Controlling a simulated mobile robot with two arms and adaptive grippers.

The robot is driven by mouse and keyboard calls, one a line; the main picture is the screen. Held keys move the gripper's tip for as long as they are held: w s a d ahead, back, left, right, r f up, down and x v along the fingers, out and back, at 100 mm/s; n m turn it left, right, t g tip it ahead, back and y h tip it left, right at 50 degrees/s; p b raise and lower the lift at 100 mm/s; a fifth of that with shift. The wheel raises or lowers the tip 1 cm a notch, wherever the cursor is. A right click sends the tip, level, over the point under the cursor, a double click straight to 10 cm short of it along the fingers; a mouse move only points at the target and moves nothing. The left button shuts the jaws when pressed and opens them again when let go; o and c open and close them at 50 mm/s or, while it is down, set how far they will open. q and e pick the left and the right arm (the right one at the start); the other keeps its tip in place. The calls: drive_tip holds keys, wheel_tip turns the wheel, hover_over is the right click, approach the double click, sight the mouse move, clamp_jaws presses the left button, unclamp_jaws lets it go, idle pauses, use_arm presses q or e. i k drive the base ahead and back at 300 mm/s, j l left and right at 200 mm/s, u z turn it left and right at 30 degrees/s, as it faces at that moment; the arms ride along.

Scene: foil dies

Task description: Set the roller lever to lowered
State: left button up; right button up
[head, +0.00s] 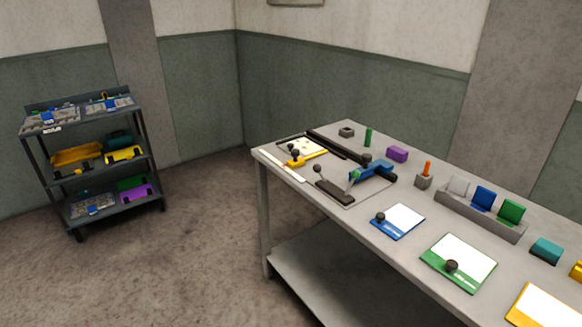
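The foil press (345,203) is a flat grey plate on the far left part of the long table. A lever with a black ball knob (317,168) rises at a tilt from a dark slotted base (336,193) at its near edge; it looks like the roller lever, with the knob clear above the base. A blue part (372,171) with dark ends, maybe the roller carriage, lies just right of it. A long dark bar (337,145) runs behind. Neither of my grippers is in view.
The table (395,255) has a lower shelf. Blue (403,219), green (466,259) and yellow (540,307) plates lie along its front. A grey rack (472,216) holds coloured blocks. A loaded shelf cart (75,135) stands at left. The floor (185,255) between is clear.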

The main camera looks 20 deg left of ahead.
sight(355, 175)
drive_tip(key=u, duration=0.15)
drive_tip(key=l+z, duration=0.2)
drive_tip(key=l, duration=0.25)
drive_tip(key=i+l+z, duration=0.2)
drive_tip(key=l, duration=0.3)
drive_tip(key=l+z, duration=0.15)
drive_tip(key=l, duration=0.3)
